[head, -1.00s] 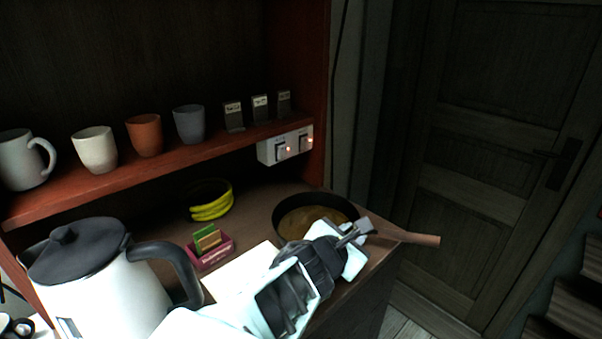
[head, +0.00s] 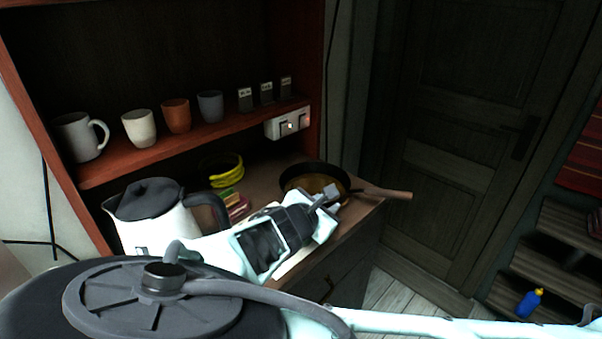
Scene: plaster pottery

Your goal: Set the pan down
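The pan (head: 299,172) is dark and round with a brown inside and a wooden handle (head: 387,193). It is at the right end of the wooden counter, and its handle points right, past the counter's edge. My gripper (head: 332,194) is at the near side of the pan, by the root of the handle. One grey finger shows there. The rest of the fingers is hidden by the gripper's own body, so I cannot see whether they touch the handle or how far apart they are. The pan's underside is hidden.
A white kettle (head: 160,226) with a dark lid stands left on the counter. A bowl with bananas (head: 228,172) and a small box (head: 238,208) are behind my arm. Cups, including an orange one (head: 176,116), line the shelf above. A blue bottle (head: 529,303) is at lower right.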

